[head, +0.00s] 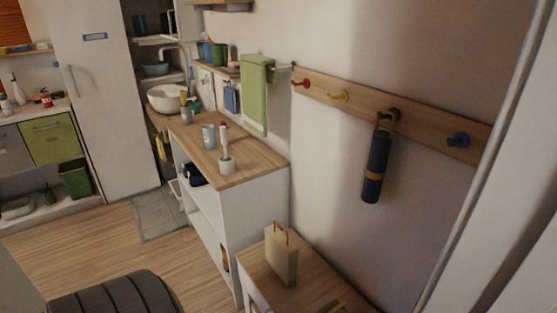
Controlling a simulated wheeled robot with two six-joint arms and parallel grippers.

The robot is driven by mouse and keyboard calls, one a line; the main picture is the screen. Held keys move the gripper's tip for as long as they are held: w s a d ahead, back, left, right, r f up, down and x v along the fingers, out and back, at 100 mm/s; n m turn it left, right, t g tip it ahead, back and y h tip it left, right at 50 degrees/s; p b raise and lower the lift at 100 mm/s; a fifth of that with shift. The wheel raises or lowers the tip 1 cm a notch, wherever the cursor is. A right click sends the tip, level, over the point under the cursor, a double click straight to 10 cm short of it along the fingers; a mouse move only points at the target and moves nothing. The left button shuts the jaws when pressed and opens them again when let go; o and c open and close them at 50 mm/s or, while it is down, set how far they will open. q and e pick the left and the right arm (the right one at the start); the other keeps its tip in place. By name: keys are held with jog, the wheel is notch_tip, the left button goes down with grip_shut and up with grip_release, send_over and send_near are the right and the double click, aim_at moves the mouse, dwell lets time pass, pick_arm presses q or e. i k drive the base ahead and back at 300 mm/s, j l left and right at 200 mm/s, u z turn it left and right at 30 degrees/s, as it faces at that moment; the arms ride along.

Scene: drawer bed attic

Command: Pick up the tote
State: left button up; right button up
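A beige tote (282,257) with brown handles stands upright on a low wooden-topped cabinet (256,266) at the bottom middle of the head view. Nothing covers it, and its handles stick up. Neither of my grippers shows in the head view, so nothing is seen holding or touching the tote.
A taller white shelf unit (246,215) with a wooden top stands just behind the tote. A wall rack (435,131) holds a hanging dark blue umbrella (377,165). A dark ribbed cushioned piece (115,296) is at bottom left. Wooden floor (85,245) lies open at left.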

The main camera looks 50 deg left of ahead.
aim_at(281, 255)
jog(key=u, duration=1.5)
